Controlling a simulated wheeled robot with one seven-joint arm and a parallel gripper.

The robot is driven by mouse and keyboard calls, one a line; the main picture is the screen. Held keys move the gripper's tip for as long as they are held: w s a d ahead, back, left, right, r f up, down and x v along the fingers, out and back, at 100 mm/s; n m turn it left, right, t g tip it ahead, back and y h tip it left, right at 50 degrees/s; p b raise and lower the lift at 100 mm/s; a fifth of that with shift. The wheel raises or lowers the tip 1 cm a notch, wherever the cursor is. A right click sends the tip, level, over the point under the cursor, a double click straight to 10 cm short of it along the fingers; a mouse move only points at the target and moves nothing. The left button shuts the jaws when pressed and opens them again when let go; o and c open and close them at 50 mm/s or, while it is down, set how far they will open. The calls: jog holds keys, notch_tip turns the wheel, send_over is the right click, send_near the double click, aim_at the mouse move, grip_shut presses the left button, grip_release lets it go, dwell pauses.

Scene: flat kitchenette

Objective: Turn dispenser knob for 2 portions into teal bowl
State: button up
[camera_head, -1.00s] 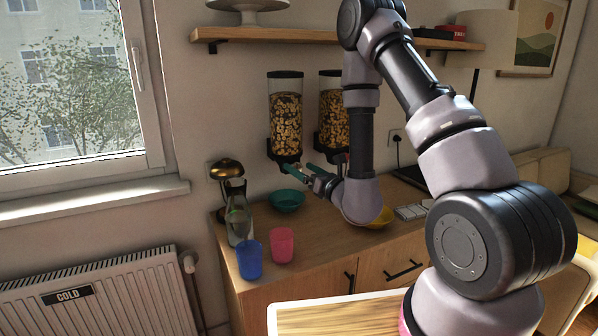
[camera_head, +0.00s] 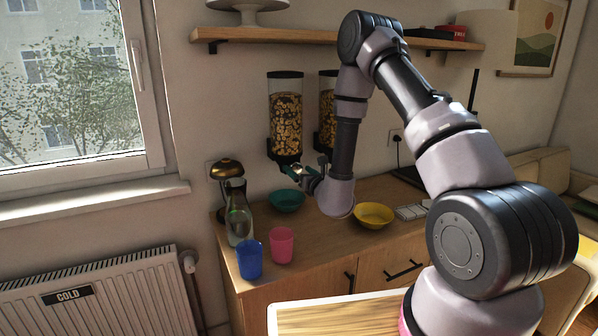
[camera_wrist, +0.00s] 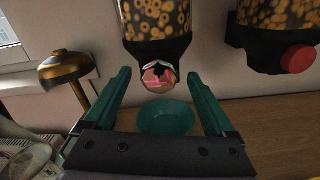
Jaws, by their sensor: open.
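The left cereal dispenser (camera_head: 285,115) hangs on the wall and holds ring-shaped cereal. In the wrist view, its black outlet end (camera_wrist: 157,50) faces me, with a round pinkish knob (camera_wrist: 158,79) at its lower front. My gripper (camera_wrist: 157,76) is open, with one teal finger on each side of the knob; contact is not visible. In the head view, my gripper (camera_head: 293,172) is just below and in front of this dispenser. The teal bowl (camera_head: 286,201) stands on the counter beneath the dispenser. It also shows between my fingers in the wrist view (camera_wrist: 166,119).
A second dispenser (camera_head: 327,110) hangs to the right; its red knob (camera_wrist: 298,59) shows in the wrist view. A yellow bowl (camera_head: 374,214), pink cup (camera_head: 281,245), blue cup (camera_head: 249,259), glass bottle (camera_head: 239,218) and brass-topped lamp (camera_head: 226,169) stand on the counter.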

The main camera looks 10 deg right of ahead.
jog(key=shift+w, duration=0.15)
jog(key=c, duration=1.4)
jog(key=shift+m, duration=0.4)
jog(key=m, duration=0.3)
jog(key=shift+m, duration=0.4)
jog(key=m, duration=0.4)
jog(key=shift+d+m, duration=0.1)
jog(key=shift+m, duration=0.2)
jog(key=m, duration=0.4)
jog(key=shift+f, duration=0.1)
jog(key=shift+f+m, duration=0.1)
jog(key=shift+m, duration=2)
